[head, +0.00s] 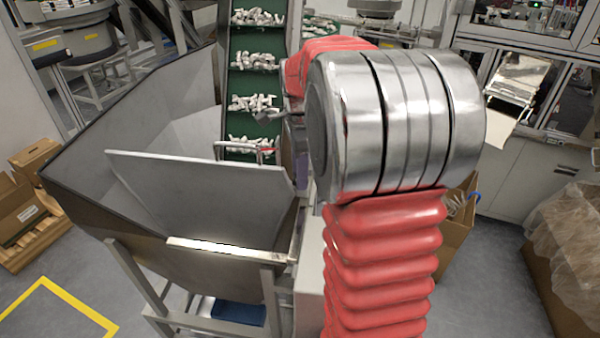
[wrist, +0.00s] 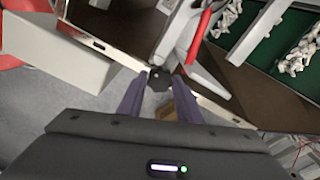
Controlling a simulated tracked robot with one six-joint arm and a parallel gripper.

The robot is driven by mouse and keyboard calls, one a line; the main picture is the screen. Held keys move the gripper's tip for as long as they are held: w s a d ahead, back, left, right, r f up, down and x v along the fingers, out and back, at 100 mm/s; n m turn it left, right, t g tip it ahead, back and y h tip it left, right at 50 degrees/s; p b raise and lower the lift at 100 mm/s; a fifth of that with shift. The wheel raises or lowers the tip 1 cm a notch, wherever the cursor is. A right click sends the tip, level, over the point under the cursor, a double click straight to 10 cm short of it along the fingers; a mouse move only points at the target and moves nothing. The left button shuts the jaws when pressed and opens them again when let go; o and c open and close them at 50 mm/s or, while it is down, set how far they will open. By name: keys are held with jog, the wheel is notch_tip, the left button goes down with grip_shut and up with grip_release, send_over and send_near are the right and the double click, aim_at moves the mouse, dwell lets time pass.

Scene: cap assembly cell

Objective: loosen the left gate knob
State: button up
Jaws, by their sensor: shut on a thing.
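A dark knob (wrist: 159,79) shows in the wrist view, at the end of a metal edge by the hopper and conveyor. My gripper (wrist: 160,88) has its two purple fingers on either side of the knob and is shut on it. The knob's lower part is hidden. In the head view my red and silver arm stands in front, hiding the knob and most of my gripper. Only a small purple part of my gripper (head: 303,166) shows beside the arm. From these views I cannot tell how far the knob is turned.
A large grey metal hopper (head: 140,215) stands left of my arm. A green conveyor (head: 250,78) carrying white parts rises behind it. A red handle (wrist: 200,38) is close above my fingers in the wrist view. Cardboard boxes (head: 20,205) lie at the left.

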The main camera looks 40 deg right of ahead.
jog(key=o, duration=1)
jog(key=shift+o, duration=0.2)
jog(key=shift+r, duration=0.1)
notch_tip(320, 180, up, 14)
jog(key=shift+f, duration=0.2)
dwell(0.5)
